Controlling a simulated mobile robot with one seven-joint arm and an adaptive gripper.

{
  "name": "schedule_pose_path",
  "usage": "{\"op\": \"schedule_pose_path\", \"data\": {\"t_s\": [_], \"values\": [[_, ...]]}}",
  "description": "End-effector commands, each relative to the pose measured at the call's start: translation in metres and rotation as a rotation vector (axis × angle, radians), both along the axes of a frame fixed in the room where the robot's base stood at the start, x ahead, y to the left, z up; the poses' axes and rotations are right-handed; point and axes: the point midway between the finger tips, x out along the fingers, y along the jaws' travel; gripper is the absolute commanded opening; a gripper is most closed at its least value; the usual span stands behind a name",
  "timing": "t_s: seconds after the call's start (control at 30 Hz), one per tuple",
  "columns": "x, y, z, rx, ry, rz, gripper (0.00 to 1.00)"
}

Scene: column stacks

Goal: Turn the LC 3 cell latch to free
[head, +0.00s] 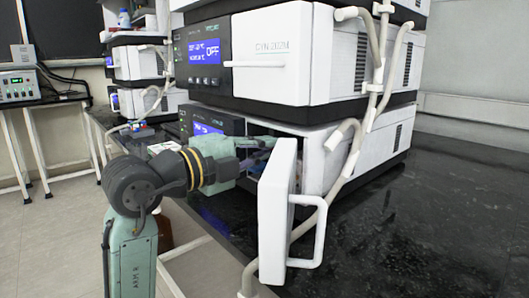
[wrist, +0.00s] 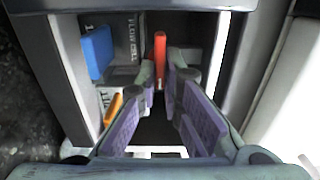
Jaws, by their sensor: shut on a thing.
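In the wrist view, a narrow red lever (wrist: 160,52), apparently the cell latch, stands upright inside an open bay. My gripper (wrist: 163,76) reaches into the bay with its purple-padded fingers on either side of this lever, shut on it. A dark panel (wrist: 127,40) with white lettering that seems to read "FLOW CELL" lies left of it. In the head view my gripper (head: 258,150) enters the lower unit (head: 318,135) of the near stack, behind its open white door (head: 277,213). The fingertips and lever are hidden there. No "LC 3" label is readable.
A blue part (wrist: 98,52) and an orange part (wrist: 113,108) sit on the bay's left side. The open door's handle (head: 315,235) sticks out over the black bench (head: 430,220). Pale hoses (head: 350,165) hang down the stack. The bay walls stand close around my fingers.

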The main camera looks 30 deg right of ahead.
Motion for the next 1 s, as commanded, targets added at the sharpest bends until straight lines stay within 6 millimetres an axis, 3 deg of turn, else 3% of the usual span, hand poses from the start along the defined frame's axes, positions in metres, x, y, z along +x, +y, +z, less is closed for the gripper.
{"op": "schedule_pose_path", "data": {"t_s": [0.47,0.5,0.77,1.0], "values": [[-0.0008,-0.0001,-0.0005,0.004,-0.014,-0.002,0.00],[-0.0008,-0.0001,-0.0006,0.004,-0.014,-0.002,0.10],[-0.0004,-0.0002,-0.0004,0.003,-0.012,-0.001,0.27],[-0.0002,0.0000,-0.0003,0.003,-0.012,0.000,0.28]]}}
